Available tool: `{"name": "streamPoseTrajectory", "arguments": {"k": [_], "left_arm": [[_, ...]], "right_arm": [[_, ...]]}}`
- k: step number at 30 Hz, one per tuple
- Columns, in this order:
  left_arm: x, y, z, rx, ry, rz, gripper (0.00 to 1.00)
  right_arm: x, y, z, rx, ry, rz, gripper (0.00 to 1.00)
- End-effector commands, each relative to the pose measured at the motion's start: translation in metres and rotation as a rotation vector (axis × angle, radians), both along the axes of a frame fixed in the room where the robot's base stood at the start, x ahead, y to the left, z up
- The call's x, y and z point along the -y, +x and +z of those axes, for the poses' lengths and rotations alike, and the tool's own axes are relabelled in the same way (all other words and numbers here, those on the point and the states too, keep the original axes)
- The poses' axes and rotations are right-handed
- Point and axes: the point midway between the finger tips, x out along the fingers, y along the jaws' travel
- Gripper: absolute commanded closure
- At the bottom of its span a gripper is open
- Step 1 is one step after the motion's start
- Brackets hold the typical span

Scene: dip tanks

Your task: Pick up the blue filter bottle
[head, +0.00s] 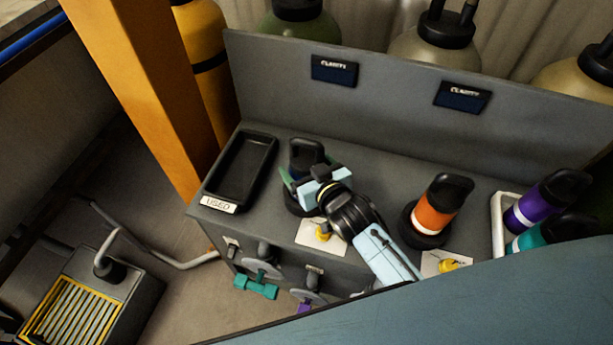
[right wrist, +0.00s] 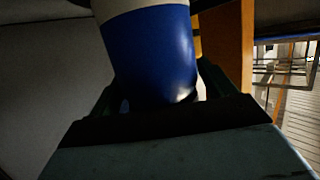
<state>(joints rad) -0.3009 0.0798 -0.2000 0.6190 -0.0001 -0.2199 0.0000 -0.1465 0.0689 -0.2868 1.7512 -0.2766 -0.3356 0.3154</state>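The blue filter bottle (right wrist: 152,52) fills the upper middle of the right wrist view, with a pale band above its blue body. In the head view its black cap (head: 306,152) shows, while its body is mostly hidden behind my right gripper. It appears upright at its place on the grey bench. My right gripper (head: 309,172) is at the bottle, with a dark green finger on either side of it. Whether the fingers press on the bottle or stand slightly apart cannot be told. My left gripper is not in view.
An empty black tray (head: 240,170) labelled USED lies left of the bottle. An orange bottle (head: 436,212) stands in a black holder to the right. A white rack (head: 497,225) holds purple (head: 541,203) and teal (head: 535,236) bottles. A grey back panel (head: 400,85) rises behind.

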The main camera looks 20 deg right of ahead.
Motion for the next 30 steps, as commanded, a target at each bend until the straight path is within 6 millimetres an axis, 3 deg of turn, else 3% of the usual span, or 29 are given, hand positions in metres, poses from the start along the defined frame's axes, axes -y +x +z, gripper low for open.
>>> {"name": "streamPoseTrajectory", "arguments": {"k": [1,12,21,30], "left_arm": [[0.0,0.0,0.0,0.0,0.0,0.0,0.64],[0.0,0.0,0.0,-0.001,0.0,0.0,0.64],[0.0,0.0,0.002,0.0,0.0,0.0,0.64],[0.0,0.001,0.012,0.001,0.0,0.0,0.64]], "right_arm": [[0.0,0.0,0.0,0.0,0.0,0.0,0.24],[0.0,0.0,0.002,0.005,0.001,0.001,0.71],[0.0,0.001,0.009,0.006,0.001,0.0,0.71],[0.0,0.001,0.065,0.01,0.001,0.001,0.71]]}}
